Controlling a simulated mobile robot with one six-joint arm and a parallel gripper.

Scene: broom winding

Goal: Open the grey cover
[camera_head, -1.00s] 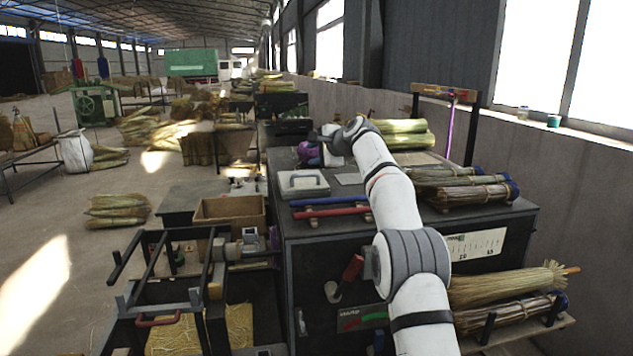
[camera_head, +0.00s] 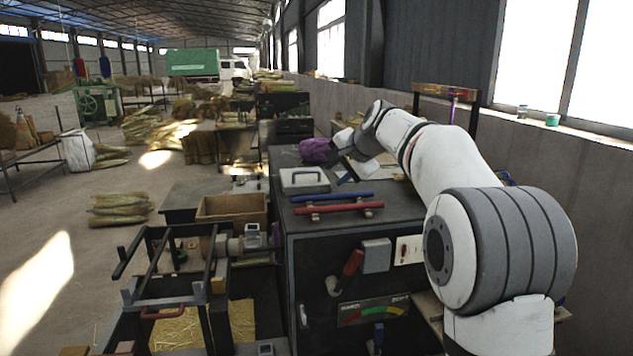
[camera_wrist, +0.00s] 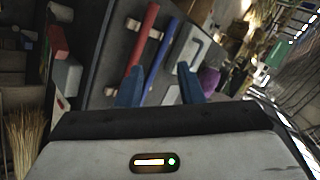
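A light grey, flat, lidded panel with a handle (camera_head: 305,181) lies shut on the dark bench top. It also shows in the wrist view (camera_wrist: 186,62), beyond the blue bar. A small grey box (camera_head: 376,255) is on the bench's front face beside a red lever; it shows in the wrist view too (camera_wrist: 67,76). I cannot tell for certain which of the two is the grey cover. My gripper (camera_wrist: 160,88) has its two blue fingers apart with nothing between them. It hangs above the bench top, clear of both grey pieces.
A blue bar (camera_head: 333,197) and a red bar (camera_head: 339,208) lie on the bench top near its front edge. A purple bundle (camera_head: 316,150) lies behind the panel.

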